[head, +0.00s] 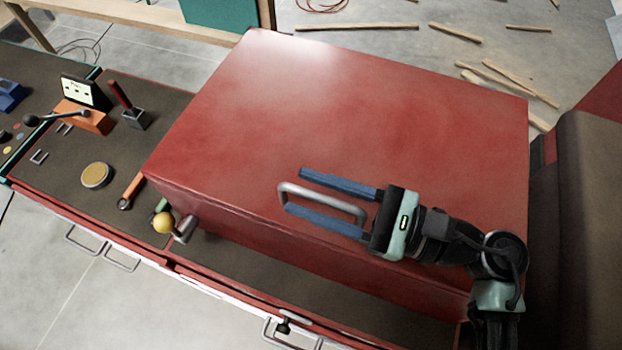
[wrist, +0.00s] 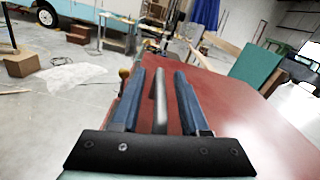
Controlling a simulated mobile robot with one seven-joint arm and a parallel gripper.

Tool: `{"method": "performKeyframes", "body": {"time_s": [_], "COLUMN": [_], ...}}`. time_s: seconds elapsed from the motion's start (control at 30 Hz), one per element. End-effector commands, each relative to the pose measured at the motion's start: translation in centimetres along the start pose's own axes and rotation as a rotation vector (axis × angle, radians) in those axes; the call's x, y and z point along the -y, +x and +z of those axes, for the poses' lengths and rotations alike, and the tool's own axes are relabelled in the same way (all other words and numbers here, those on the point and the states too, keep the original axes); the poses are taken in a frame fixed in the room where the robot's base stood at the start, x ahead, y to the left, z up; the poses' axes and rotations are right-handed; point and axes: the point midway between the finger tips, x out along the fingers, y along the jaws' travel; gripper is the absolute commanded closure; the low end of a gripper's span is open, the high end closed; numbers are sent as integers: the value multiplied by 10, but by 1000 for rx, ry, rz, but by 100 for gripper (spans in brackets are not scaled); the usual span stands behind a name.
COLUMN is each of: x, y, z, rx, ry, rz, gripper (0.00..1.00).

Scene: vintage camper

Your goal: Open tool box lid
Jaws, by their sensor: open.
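The red tool box (head: 360,110) stands on the dark bench top with its lid down. A grey metal handle (head: 322,197) sticks out at its front edge. My gripper (head: 293,189) is open, with its two blue fingers on either side of the handle bar. In the wrist view the handle (wrist: 161,100) shows between the two fingers (wrist: 162,72), with the red lid (wrist: 235,105) to the right. I cannot tell whether either finger touches the handle.
To the left on the bench are a round tin (head: 96,175), an orange block with a labelled panel (head: 84,116), a wrench (head: 131,190) and a yellow ball-topped item (head: 164,222). A brown upright surface (head: 590,210) stands close on the right. Wood strips lie on the floor behind.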

Motion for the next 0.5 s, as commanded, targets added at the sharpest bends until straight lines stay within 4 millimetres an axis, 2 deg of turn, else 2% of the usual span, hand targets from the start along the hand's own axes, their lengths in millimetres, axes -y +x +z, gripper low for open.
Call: {"method": "performKeyframes", "body": {"time_s": [0.33, 0.37, 0.5], "x": [0, 0, 0], "y": [6, 6, 6], "z": [0, 0, 0], "rx": [0, 0, 0], "ry": [0, 0, 0], "rz": [1, 1, 1], "gripper": [55, 57, 82]}}
